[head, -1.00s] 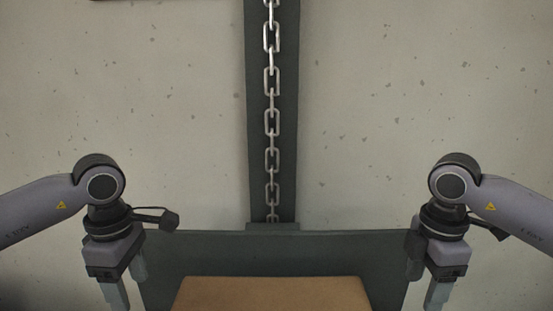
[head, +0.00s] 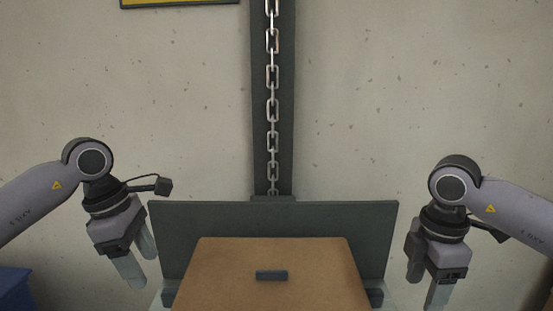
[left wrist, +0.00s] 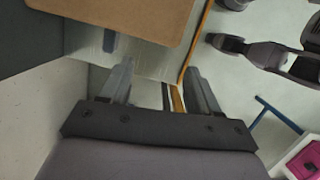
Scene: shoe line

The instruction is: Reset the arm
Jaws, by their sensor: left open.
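My left gripper (head: 141,266) hangs to the left of a brown board (head: 225,270) in the head view, its fingers apart and nothing between them. In the left wrist view its two fingers (left wrist: 160,85) are spread, with the brown board (left wrist: 135,18) above them in the picture. My right gripper (head: 425,283) hangs to the right of the board, fingers pointing down. Its two fingers look apart, with nothing seen between them.
A dark upright panel (head: 275,220) stands behind the board, which has a small dark handle-like block (head: 272,276) on it. A chain (head: 272,110) hangs along a post. A blue object (head: 14,288) is at the lower left. A pink object (left wrist: 305,160) shows in the wrist view.

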